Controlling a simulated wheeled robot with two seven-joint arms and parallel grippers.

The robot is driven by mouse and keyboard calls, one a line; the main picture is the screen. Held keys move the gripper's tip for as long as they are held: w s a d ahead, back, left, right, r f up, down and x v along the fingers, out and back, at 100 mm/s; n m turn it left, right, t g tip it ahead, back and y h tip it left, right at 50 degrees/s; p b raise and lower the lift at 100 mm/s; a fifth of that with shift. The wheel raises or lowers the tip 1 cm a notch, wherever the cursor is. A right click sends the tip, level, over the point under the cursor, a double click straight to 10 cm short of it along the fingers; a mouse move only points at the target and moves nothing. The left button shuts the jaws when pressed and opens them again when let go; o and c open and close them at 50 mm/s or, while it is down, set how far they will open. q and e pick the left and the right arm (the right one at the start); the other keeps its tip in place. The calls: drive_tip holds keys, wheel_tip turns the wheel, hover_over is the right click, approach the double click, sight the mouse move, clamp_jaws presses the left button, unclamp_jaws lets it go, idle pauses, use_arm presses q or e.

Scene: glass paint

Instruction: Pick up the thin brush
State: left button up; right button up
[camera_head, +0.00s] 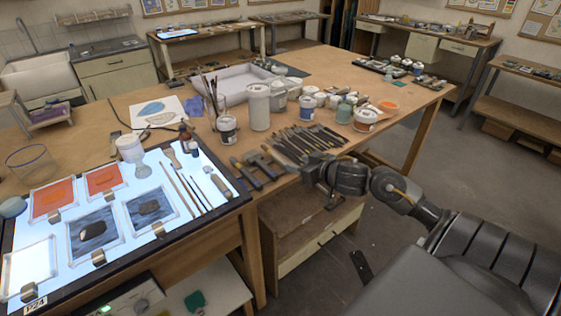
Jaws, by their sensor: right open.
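I cannot tell which single one is the thin brush. My right gripper (303,172) is open at the table's front edge, close to the near end of that row. Its fingers are dark and hard to tell from the tools, and it covers part of the row. I see nothing held in it. My left gripper is not in view.
Dark-headed tools (247,174) lie left of my right gripper. White jars (259,107) and a cup of upright brushes (227,130) stand behind. The lit panel (75,272) holds glass pieces. An open shelf (310,235) is under the table edge.

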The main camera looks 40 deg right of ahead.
sight(281, 159)
drive_tip(key=x, duration=1)
drive_tip(key=shift+f+p, duration=0.3)
drive_tip(key=shift+d, duration=0.1)
clamp_jaws()
